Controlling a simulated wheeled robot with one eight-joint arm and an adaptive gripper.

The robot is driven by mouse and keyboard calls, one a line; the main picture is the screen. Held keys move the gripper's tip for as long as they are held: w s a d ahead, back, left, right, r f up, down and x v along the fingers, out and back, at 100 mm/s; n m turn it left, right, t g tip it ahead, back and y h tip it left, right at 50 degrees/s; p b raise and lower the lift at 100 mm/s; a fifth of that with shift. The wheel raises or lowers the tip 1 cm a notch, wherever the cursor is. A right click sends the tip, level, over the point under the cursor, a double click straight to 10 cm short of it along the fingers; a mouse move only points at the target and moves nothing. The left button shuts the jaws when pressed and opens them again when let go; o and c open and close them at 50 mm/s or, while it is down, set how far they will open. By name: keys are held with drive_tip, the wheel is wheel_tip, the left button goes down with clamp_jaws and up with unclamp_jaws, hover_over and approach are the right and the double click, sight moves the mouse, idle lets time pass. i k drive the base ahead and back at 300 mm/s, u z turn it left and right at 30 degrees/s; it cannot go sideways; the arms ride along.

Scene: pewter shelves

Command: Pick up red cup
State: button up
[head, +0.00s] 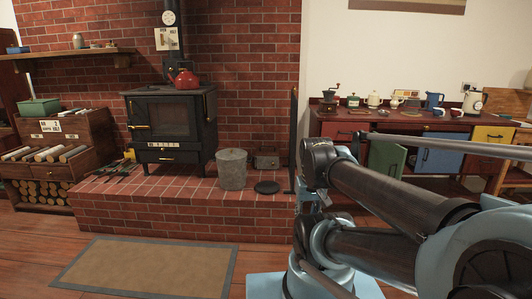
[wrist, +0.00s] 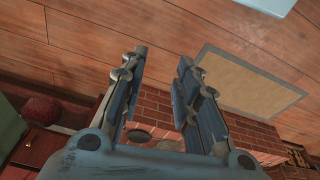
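I cannot pick out a red cup with certainty in either view. Several small pots, jugs and mugs stand on the sideboard (head: 345,128) at the right of the head view, too small to tell apart fully. My gripper (wrist: 160,62) is open and empty in the wrist view, its two fingers well apart above the wooden floor and the brick hearth. In the head view my arm fills the lower right, and my gripper's fingers cannot be made out there.
A red kettle (head: 184,79) sits on the black stove (head: 168,122). A metal bucket (head: 232,170) stands on the brick hearth (head: 150,216). A mat (head: 145,268) lies on the floor. A blue jug (head: 434,101) and a cream jug (head: 473,101) stand on the sideboard.

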sight(454, 113)
drive_tip(key=z, duration=1)
drive_tip(key=k, duration=1.3)
drive_tip(key=z, duration=0.35)
drive_tip(key=i, duration=0.7)
drive_tip(key=z, duration=1.05)
drive_tip(key=i, duration=1.15)
drive_tip(key=z, duration=0.45)
drive_tip(key=i, duration=1.1)
drive_tip(key=z, duration=0.05)
